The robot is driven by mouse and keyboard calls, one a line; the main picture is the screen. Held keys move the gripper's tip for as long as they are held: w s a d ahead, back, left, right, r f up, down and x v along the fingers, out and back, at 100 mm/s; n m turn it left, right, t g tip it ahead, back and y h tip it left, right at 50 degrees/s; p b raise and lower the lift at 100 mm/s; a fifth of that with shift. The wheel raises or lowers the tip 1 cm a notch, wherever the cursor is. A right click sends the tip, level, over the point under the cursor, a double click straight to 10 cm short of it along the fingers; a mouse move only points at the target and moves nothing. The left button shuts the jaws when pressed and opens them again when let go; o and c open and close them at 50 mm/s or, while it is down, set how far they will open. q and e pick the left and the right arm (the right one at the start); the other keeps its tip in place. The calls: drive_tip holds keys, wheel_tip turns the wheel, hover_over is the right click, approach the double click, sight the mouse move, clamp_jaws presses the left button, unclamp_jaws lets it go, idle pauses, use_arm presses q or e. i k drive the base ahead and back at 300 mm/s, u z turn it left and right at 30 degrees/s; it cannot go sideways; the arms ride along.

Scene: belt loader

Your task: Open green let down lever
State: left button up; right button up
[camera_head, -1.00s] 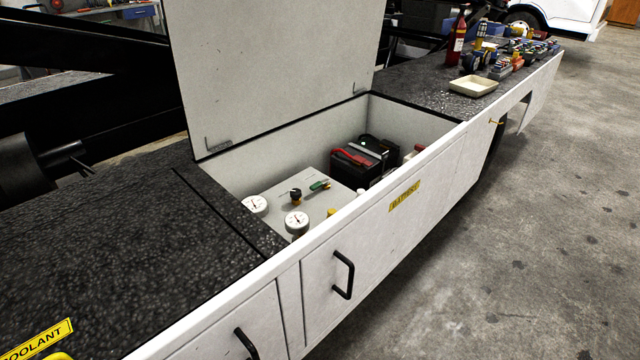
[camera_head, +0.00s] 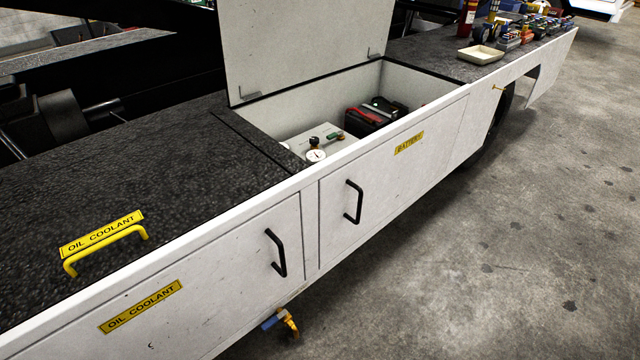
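The green lever (camera_head: 336,136) sits on a light grey panel (camera_head: 322,131) inside the open compartment of the belt loader. A dark knob (camera_head: 314,141) is just left of it, and a white round gauge (camera_head: 316,155) is in front of the knob. The front wall of the compartment hides the lower part of the panel. The compartment lid (camera_head: 300,45) stands raised behind it. Neither of my grippers is in view.
Black and red batteries (camera_head: 376,114) sit in the compartment right of the panel. A cream tray (camera_head: 480,56) and several small items stand on the far deck. A yellow handle (camera_head: 105,247) rises from the near deck. Open floor (camera_head: 520,220) lies to the right.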

sight(331, 136)
drive_tip(key=u, duration=0.2)
drive_tip(key=i, duration=1.3)
drive_tip(key=z, duration=0.2)
